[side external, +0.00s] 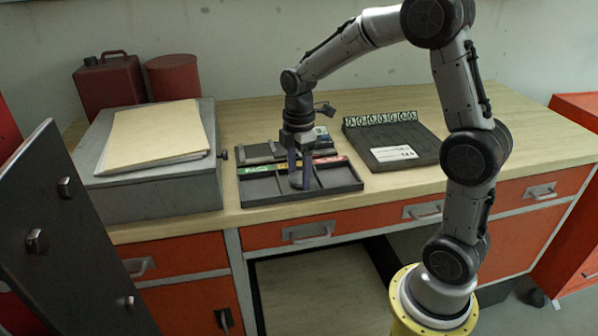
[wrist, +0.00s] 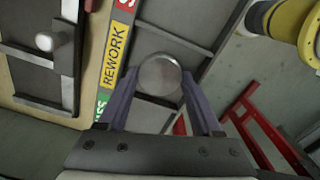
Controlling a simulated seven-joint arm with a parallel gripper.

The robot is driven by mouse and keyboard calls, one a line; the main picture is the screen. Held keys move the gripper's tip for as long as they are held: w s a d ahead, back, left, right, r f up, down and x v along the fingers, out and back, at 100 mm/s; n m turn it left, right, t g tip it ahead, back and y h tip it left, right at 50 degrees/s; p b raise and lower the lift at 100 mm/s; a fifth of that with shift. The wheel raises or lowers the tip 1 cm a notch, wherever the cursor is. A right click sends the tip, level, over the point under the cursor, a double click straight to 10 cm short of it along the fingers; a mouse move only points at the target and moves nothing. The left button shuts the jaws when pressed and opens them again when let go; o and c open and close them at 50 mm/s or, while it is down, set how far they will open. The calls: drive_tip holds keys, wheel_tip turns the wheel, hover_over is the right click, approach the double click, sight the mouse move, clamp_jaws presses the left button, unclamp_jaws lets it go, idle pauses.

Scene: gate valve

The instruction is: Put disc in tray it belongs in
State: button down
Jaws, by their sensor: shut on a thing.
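A small round grey metal disc (wrist: 160,75) is between the two fingers of my gripper (wrist: 158,88) in the wrist view. My gripper (side external: 299,182) is shut on it and points down, low over the dark divided tray (side external: 338,178) in the side view. The tray has three compartments with green, yellow and red labels along its back edge. In the wrist view the disc is over the middle compartment, beside the yellow REWORK label (wrist: 118,44). The green and red labels are partly cut off. I cannot tell whether the disc touches the tray floor.
Behind the tray is a grey fixture (side external: 258,153). A black board (side external: 395,150) with a row of small cards lies to the right. A grey box (side external: 150,180) with a folder (side external: 155,132) stands to the left. The worktop at far right is clear.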

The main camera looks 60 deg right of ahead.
sight(299, 177)
drive_tip(key=shift+f, duration=0.1)
drive_tip(key=shift+c, duration=1.7)
unclamp_jaws()
wheel_tip(299, 177, up, 12)
drive_tip(key=s+a+f+m+t, duration=0.1)
drive_tip(key=s+a+m, duration=0.3)
drive_tip(key=s, duration=0.6)
drive_tip(key=s+a+m+t, duration=0.4)
drive_tip(key=s+m, duration=0.4)
drive_tip(key=s, duration=0.1)
drive_tip(key=shift+s+a+f+t, duration=0.3)
drive_tip(key=shift+s+f, duration=0.1)
